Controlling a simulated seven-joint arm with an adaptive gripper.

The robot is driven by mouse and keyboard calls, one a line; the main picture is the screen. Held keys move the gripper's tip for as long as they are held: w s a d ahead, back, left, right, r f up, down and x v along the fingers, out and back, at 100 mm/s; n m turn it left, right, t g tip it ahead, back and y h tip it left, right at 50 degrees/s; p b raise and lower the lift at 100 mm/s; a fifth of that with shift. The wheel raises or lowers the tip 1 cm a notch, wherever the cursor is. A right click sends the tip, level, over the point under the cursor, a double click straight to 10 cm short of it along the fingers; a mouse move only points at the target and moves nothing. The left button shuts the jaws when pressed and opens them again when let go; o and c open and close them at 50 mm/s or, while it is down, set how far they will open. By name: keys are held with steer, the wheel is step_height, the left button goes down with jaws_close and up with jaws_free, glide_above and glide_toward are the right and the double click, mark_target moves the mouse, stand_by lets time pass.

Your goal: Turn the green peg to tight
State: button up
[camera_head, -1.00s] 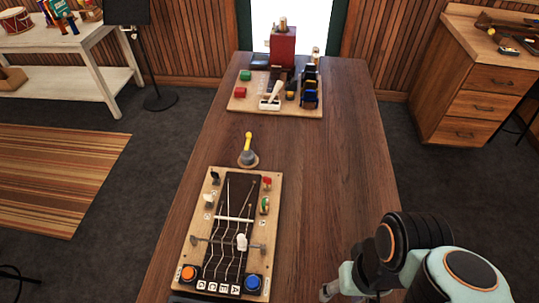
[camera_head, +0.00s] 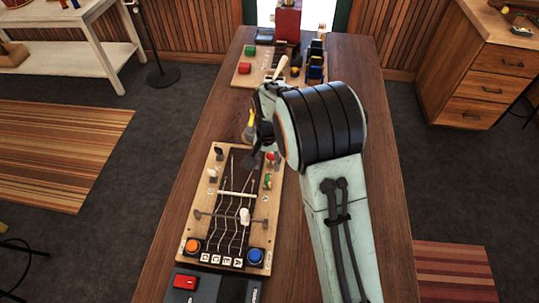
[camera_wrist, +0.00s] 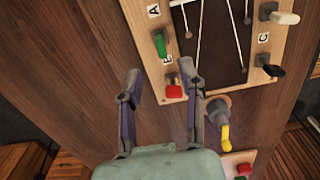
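The green peg (camera_head: 267,181) sits on the right edge of the wooden string board (camera_head: 192,220), below the red peg (camera_head: 271,157). In the wrist view the green peg (camera_wrist: 160,44) stands upright in the picture, just beyond my fingertips, near a label A. The red peg (camera_wrist: 173,91), by a label E, appears between my fingers. My gripper (camera_wrist: 159,72) is open, its two fingers spread and apart from the green peg. Whether they touch the red peg cannot be told. In the head view my arm hangs over the board's far right corner and partly hides my gripper (camera_head: 260,150).
White (camera_wrist: 285,17) and black (camera_wrist: 273,70) pegs line the board's other side. A yellow-handled tool (camera_wrist: 225,138) stands near the board's end. A second board (camera_head: 242,80) with blocks is at the table's far end. The table (camera_head: 385,185) is clear on the right.

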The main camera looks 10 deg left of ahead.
mark_target(267, 177)
step_height(267, 177, down, 6)
steer(key=shift+f, duration=0.15)
steer(key=shift+c, duration=0.3)
jaws_close()
